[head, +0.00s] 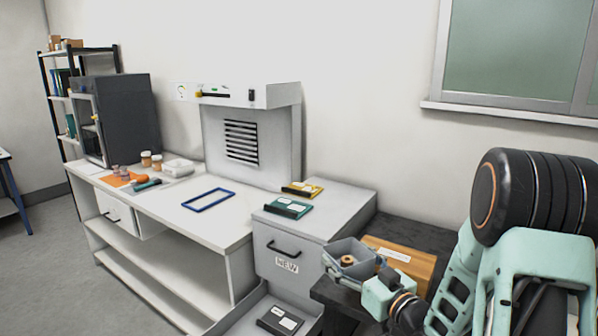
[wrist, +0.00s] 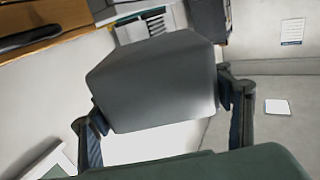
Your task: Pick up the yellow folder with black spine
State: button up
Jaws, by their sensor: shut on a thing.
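The yellow folder with black spine (head: 303,189) lies flat on top of the grey drawer cabinet (head: 338,198) in the head view. A teal folder (head: 288,208) lies just in front of it. My gripper (head: 362,272) is at the lower right, apart from both folders. It is shut on a grey bin (head: 343,248), which has a brown roll (head: 347,260) in it. In the wrist view the bin (wrist: 160,85) sits between the two fingers (wrist: 165,100) and hides much of what lies behind it. I cannot pick out the yellow folder in the wrist view.
The cabinet's lower drawer (head: 238,325) is open, with a black folder (head: 280,321) in it. An orange-brown box (head: 415,262) stands on the dark table (head: 395,232) by my gripper. A blue frame (head: 208,200) lies on the white bench (head: 225,231), with clear surface around it.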

notch_tip(320, 180, up, 13)
jog(key=d+m+t+h+p, duration=0.1)
jog(key=m+t+h+p, duration=0.1)
jog(key=m+h+p, duration=0.3)
jog(key=h+p, duration=0.3)
jog(key=p, duration=0.1)
jog(key=shift+w+d, duration=0.4)
jog(key=shift+w+d+f, duration=0.1)
jog(key=shift+d+f, duration=0.05)
